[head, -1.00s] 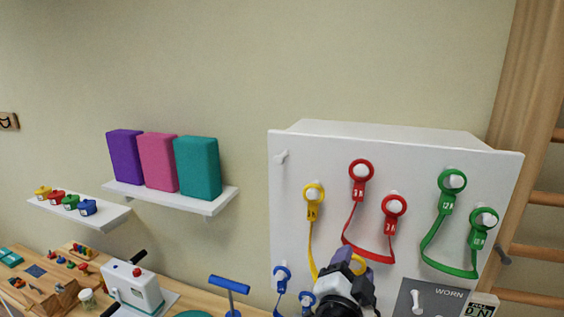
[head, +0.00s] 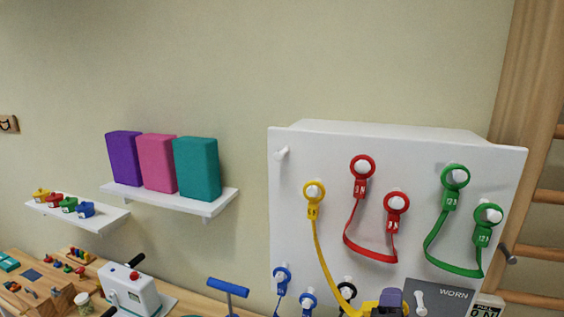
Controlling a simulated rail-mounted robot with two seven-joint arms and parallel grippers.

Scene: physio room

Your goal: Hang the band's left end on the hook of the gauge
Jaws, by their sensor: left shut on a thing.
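The yellow band (head: 320,250) hangs by its upper left ring (head: 314,191) from a peg on the white board. Its strap runs down and right to my left gripper (head: 385,304) at the bottom edge. My left gripper is shut on the band's lower end, which shows only as a bit of yellow; the gripper is partly cut off by the frame. A white device with a red knob (head: 132,290) stands on the bench at lower left; I cannot tell whether it is the gauge, and no hook is clear. My right gripper is not in view.
The white board (head: 290,225) also holds red (head: 362,167), green (head: 455,176), blue (head: 282,275) and black (head: 347,289) bands on pegs. A dark WORN panel (head: 440,296) is right of my gripper. A blue T-handle (head: 228,287) stands left of the board. Wall shelf (head: 208,206) carries blocks.

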